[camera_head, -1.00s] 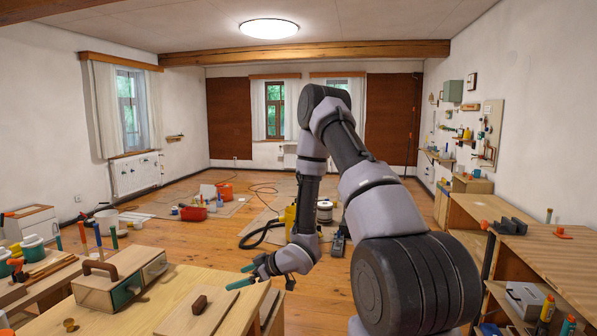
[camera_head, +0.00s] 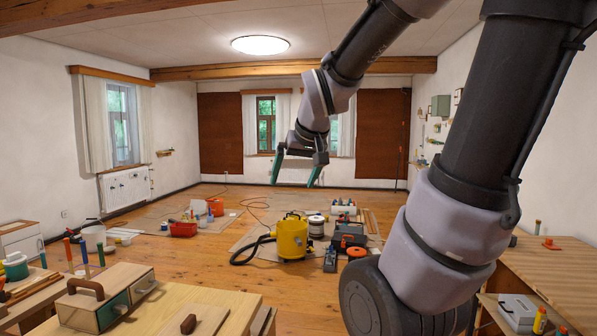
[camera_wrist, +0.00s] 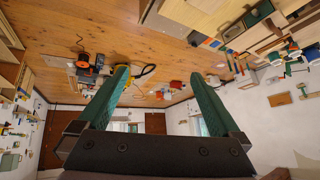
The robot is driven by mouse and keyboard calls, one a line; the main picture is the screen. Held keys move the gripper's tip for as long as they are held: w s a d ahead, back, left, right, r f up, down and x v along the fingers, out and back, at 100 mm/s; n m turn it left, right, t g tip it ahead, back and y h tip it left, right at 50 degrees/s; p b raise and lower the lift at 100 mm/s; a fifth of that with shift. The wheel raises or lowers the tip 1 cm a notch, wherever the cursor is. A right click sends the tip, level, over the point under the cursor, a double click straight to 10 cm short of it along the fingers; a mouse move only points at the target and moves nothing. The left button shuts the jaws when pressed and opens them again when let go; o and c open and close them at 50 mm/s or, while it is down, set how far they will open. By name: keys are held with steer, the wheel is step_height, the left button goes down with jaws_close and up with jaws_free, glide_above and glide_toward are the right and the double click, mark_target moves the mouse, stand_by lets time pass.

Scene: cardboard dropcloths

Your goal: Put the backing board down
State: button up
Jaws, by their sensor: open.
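My gripper (camera_head: 295,176) is raised in mid-room, its two green fingers apart and pointing down. In the wrist view the gripper (camera_wrist: 158,76) is open with nothing between the fingers. A flat pale wooden board (camera_head: 212,322) with a dark brown grip on it lies on the light wooden bench (camera_head: 168,303) at the lower front. I cannot tell for sure that it is the backing board. My gripper is well above and apart from it.
A wooden drawer box (camera_head: 104,297) stands on the bench's left. A wooden bench (camera_head: 555,272) is at right. Open floor lies in the middle.

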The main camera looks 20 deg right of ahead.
steer(key=s+a+r+m+y, duration=0.2)
steer(key=s+a+r, duration=0.1)
steer(key=s, duration=0.7)
steer(key=shift+a+g, duration=0.15)
steer(key=shift+g, duration=0.15)
